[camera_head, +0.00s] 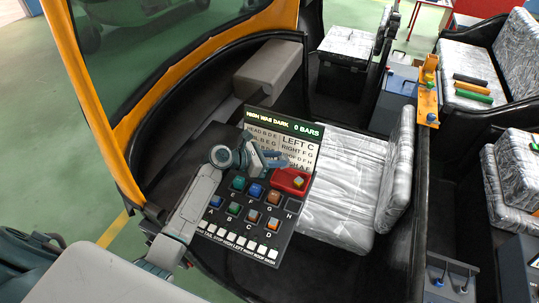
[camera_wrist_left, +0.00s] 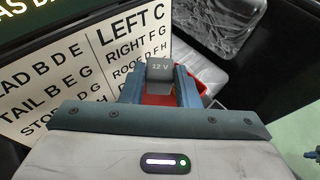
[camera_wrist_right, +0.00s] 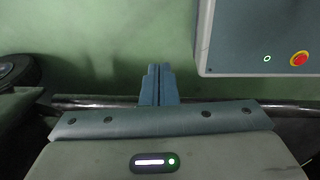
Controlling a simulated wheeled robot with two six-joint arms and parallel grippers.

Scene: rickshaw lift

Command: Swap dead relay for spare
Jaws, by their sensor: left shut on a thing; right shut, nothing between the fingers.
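My left gripper (camera_head: 266,160) is shut on a dark grey relay (camera_wrist_left: 160,69) marked "12 V", held above the red tray and partly hidden by the fingers. The red tray (camera_head: 281,184) holds a block (camera_head: 299,182) with a light top; which relay that is, I cannot tell. The dark relay panel (camera_head: 262,243) has lettered sockets with several blue, green and orange-topped relays. The socket by the letter H (camera_head: 290,205) looks dark and empty. My right gripper (camera_wrist_right: 159,84) is shut and empty, away from the panel, and shows only in the right wrist view.
The panel's display (camera_head: 282,124) reads "HIGH WAS DARK 0 BARS" above a letter chart (camera_wrist_left: 125,62). White buttons (camera_head: 237,241) line its lower edge. A silver seat (camera_head: 340,190) stands right of it. A grey box (camera_wrist_right: 255,40) with a red button is near my right gripper.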

